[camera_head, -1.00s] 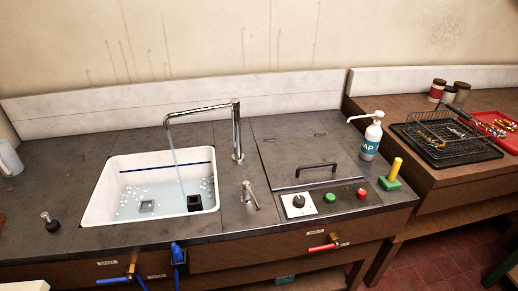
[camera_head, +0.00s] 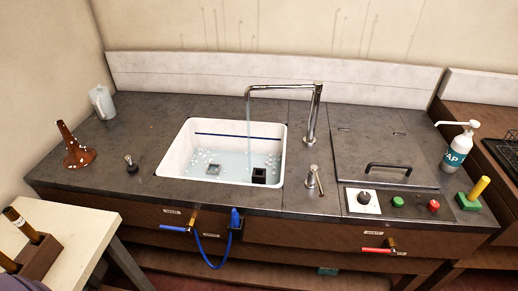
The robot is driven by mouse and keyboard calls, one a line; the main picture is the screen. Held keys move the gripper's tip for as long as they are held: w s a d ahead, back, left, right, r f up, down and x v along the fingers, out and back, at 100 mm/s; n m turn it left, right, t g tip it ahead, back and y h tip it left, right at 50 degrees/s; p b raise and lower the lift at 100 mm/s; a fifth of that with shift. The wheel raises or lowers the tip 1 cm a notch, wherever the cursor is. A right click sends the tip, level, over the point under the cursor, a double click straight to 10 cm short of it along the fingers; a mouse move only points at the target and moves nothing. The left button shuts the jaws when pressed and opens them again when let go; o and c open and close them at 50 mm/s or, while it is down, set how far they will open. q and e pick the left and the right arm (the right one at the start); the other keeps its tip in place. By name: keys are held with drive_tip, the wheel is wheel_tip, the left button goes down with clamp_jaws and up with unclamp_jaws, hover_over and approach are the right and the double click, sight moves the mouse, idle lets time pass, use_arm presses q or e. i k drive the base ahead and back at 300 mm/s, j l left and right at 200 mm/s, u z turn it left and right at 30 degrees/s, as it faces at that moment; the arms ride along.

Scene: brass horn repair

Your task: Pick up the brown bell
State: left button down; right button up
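The brown bell (camera_head: 76,151) stands at the left end of the dark counter (camera_head: 130,215), wide end down and narrow neck up, tilted slightly left. Small white specks show on its surface. Nothing touches it from above. Neither of my grippers shows in the head view.
A white sink (camera_head: 185,155) with water and a running faucet (camera_head: 311,110) is right of the bell. A small dark-knobbed fitting (camera_head: 130,163) and a grey pitcher (camera_head: 102,102) are near the bell. A pale side table (camera_head: 75,230) with a brown holder (camera_head: 38,258) stands in front at left.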

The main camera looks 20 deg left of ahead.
sight(77, 156)
drive_tip(key=u, duration=2.05)
